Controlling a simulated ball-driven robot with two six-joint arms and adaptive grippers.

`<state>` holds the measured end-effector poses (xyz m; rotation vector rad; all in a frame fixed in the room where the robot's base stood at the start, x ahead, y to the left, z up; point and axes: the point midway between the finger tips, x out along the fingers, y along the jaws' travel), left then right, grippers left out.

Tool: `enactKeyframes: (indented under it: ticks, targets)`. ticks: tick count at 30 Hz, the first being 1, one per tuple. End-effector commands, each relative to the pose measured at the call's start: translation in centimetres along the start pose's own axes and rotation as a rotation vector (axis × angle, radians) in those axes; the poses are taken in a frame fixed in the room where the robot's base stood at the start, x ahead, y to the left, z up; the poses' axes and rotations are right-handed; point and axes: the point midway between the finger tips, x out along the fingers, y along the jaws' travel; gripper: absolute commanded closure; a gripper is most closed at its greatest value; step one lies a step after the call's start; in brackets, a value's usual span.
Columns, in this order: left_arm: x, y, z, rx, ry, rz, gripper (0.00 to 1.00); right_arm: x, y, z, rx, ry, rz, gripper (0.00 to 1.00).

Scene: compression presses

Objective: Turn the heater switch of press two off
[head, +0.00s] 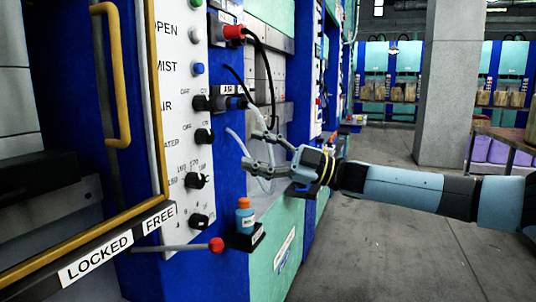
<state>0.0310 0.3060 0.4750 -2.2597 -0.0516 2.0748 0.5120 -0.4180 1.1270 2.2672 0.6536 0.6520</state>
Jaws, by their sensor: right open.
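A white control panel (178,120) stands on the near blue press at the left. The heater switch (203,136) is a black knob beside the partly cut-off label "ATER". Its exact setting is too small to tell. My right gripper (250,149) is open and empty, to the right of the heater switch and apart from it, with its fingers pointing left towards the panel. No number naming this press is readable. My left gripper is not in view.
The air knob (202,103) sits just above, and the dial (195,181) just below. A yellow handle (115,75) is at left. Grey floor (380,240) is open at right.

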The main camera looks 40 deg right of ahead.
Motion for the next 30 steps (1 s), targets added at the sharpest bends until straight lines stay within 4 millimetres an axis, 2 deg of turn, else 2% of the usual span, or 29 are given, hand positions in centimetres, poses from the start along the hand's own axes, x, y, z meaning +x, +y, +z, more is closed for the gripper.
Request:
enactKeyframes:
  ticks: [3,7,25,28,30]
  targets:
    - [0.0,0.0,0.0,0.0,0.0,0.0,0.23,-1.8,-0.1,0.1,0.001,-0.002,-0.003,0.45]
    - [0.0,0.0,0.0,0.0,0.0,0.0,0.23,-2.6,0.0,0.0,0.0,-0.001,-0.001,0.45]
    - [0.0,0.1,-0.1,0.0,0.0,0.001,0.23,-2.8,-0.1,0.1,0.002,-0.001,0.001,0.45]
    - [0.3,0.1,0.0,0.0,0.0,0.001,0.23,-3.3,-1.9,0.7,0.041,-0.006,0.025,0.45]
    - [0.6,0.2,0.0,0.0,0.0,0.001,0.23,-4.5,-4.2,2.5,0.099,-0.037,0.07,0.45]
